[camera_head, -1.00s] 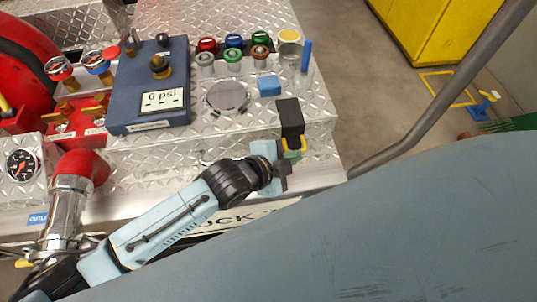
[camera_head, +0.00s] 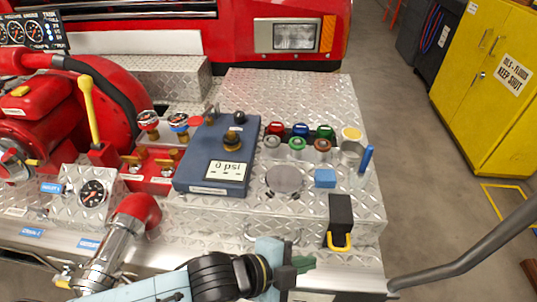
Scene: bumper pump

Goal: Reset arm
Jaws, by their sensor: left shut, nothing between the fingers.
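My left arm comes in at the bottom of the head view. Its gripper (camera_head: 296,268) is shut and empty, in front of the bumper's front edge. It is below and left of a black block with a yellow handle (camera_head: 340,213), apart from it in the picture. My right gripper is not in view.
The diamond-plate bumper (camera_head: 290,92) carries a blue panel reading 0 psi (camera_head: 218,152), coloured caps, a blue block (camera_head: 325,178) and a blue marker (camera_head: 366,158). A red pump (camera_head: 50,115) stands left. A grey bar (camera_head: 465,252) and yellow cabinet (camera_head: 487,90) are right.

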